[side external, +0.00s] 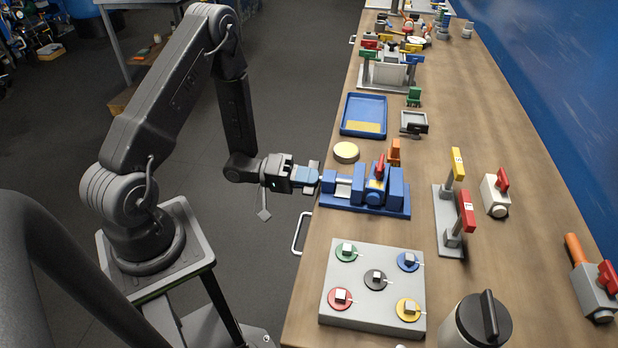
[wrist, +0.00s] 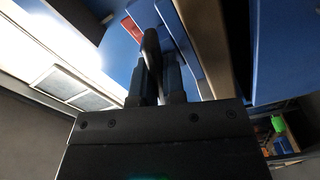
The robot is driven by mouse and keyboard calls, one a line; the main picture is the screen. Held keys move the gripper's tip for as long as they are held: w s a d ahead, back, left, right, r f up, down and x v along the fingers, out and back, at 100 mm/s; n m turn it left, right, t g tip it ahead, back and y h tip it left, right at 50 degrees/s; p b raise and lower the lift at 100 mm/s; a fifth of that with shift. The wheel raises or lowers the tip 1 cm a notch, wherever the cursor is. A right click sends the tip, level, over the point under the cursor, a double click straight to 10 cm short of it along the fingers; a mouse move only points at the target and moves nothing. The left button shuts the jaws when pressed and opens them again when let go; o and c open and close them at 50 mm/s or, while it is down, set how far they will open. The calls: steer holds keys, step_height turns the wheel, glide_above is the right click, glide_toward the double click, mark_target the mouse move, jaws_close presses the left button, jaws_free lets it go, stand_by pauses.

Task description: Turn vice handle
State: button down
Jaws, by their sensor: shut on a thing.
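The blue vice (side external: 369,192) is on the left edge of the wooden bench in the side view. A grey screw section (side external: 343,188) shows in its left part. My gripper (side external: 314,177) is level at the vice's left end, just over the bench edge. In the wrist view, my gripper's two dark fingers (wrist: 159,72) are shut on a dark bar, the vice handle (wrist: 151,45). Blue vice parts (wrist: 181,42) lie behind it. In the side view the handle is mostly hidden by the fingers. A piece with a red lever (side external: 380,166) sits in the vice.
A blue tray (side external: 363,116) and a round yellowish disc (side external: 346,152) lie behind the vice. A grey plate with several coloured discs (side external: 372,292) lies in front. A stand with yellow and red levers (side external: 448,220) is to the right. Open floor lies left of the bench.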

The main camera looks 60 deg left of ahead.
steer(key=shift+n, duration=0.3)
steer(key=c, duration=1.2)
jaws_free()
steer(key=v, duration=1.3)
steer(key=shift+s+a, duration=0.25)
steer(key=shift+a, duration=0.05)
